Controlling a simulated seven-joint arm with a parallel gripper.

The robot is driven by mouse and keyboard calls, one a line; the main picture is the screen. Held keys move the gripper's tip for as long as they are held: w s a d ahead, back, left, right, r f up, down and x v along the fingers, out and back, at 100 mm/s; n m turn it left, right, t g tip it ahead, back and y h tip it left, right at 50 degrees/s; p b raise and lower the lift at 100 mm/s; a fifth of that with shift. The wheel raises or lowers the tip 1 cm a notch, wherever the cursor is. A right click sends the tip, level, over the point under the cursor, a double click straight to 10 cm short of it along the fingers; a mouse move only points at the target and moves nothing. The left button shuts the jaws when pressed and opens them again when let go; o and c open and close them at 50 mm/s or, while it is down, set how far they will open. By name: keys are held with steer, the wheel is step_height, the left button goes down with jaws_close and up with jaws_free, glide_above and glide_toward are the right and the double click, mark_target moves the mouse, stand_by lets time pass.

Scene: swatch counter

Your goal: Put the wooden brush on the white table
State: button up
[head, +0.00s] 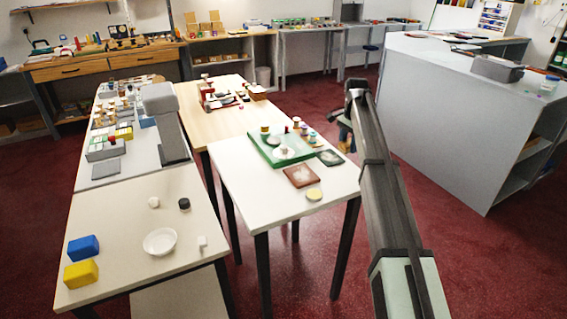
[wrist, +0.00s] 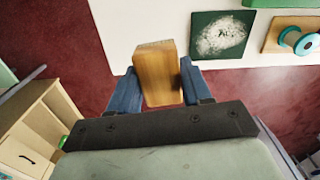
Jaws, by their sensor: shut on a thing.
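My gripper (wrist: 158,72) is shut on the wooden brush (wrist: 157,77), a plain tan block between its two blue fingers in the wrist view. In that view the brush's far end overlaps the corner of the white table (wrist: 122,28), and its near part is over the red floor. In the head view the white table (head: 243,190) stands in the middle. My gripper (head: 345,133) is at its right edge, partly hidden by my arm, and the brush is hard to make out there.
On the white table are a green tray (head: 262,154), several spools, a dark red square plate (head: 301,176), a dark green plate (head: 330,157) and a yellow round lid (head: 314,194). Its front left part is clear. A grey cabinet (head: 440,120) stands to the right.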

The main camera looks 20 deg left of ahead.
mark_target(344, 173)
steer(key=shift+m, duration=0.5)
steer(key=shift+f, duration=5)
steer(key=shift+f, duration=0.15)
steer(key=o, duration=1.1)
steer(key=shift+c, duration=0.2)
step_height(344, 173, up, 12)
steer(key=shift+r, duration=0.2)
